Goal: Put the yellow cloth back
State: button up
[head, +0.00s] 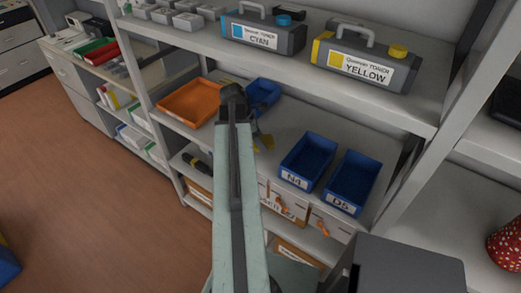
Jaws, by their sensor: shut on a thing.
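My gripper (257,134) is at the end of my arm in the head view, over the middle shelf. It is shut on the yellow cloth (265,143), of which only a small yellow piece shows below and beside the jaws. The rest of the cloth is hidden behind my arm and gripper. I cannot tell whether the cloth touches the shelf.
An orange tray (187,103) lies left of my gripper. A blue bin (263,94) is close behind it. Two blue bins, N4 (307,160) and D5 (352,181), stand to the right. Cyan (262,36) and yellow (364,62) toner cartridges stand on the shelf above.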

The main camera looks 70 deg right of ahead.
notch_tip(320, 180, down, 4)
jog(key=b, duration=0.2)
jog(key=shift+r+b, duration=0.2)
jog(key=shift+b, duration=0.15)
jog(key=shift+r, duration=0.25)
jog(key=shift+f, duration=0.2)
jog(key=o, duration=1.2)
jog(key=shift+r, duration=0.15)
jog(key=shift+r+p, duration=0.3)
jog(key=shift+p, duration=0.2)
jog(key=p+v, duration=1)
jog(key=v, duration=0.1)
jog(key=shift+a+r+p, duration=0.1)
jog(key=shift+r+p, duration=0.25)
jog(key=shift+p, duration=0.05)
jog(key=shift+w+f, duration=0.1)
jog(key=shift+f, duration=0.05)
